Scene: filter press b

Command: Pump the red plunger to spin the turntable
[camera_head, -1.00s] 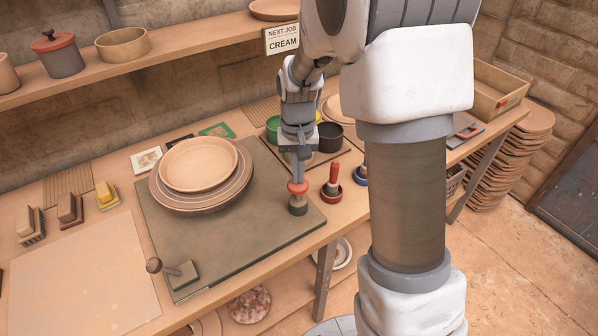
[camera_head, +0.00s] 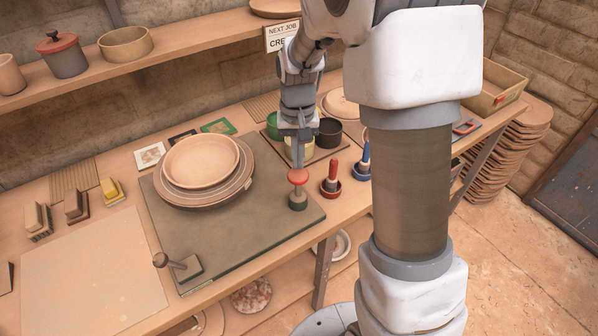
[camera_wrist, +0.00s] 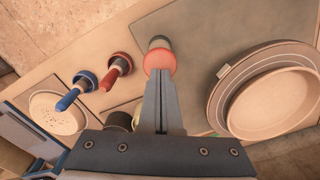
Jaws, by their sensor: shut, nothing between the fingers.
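The red plunger knob (camera_head: 298,177) stands raised on a thin stem above its dark green base (camera_head: 298,201), at the right front corner of the dark board (camera_head: 262,222). In the wrist view the knob (camera_wrist: 159,63) is just beyond my fingertips. My gripper (camera_head: 298,166) points down, shut and empty, directly above the knob. Its fingertips look to be at or touching the knob top; I cannot tell which. The turntable (camera_head: 243,190) carries a light bowl or plate (camera_head: 200,160) on the left of the board, and also shows in the wrist view (camera_wrist: 217,105).
Red (camera_head: 331,186) and blue (camera_head: 362,170) handled tools stand upright just right of the plunger. Black (camera_head: 328,132) and green pots stand on a tray behind my gripper. A short lever (camera_head: 180,268) sits at the board's front left. The board's front middle is clear.

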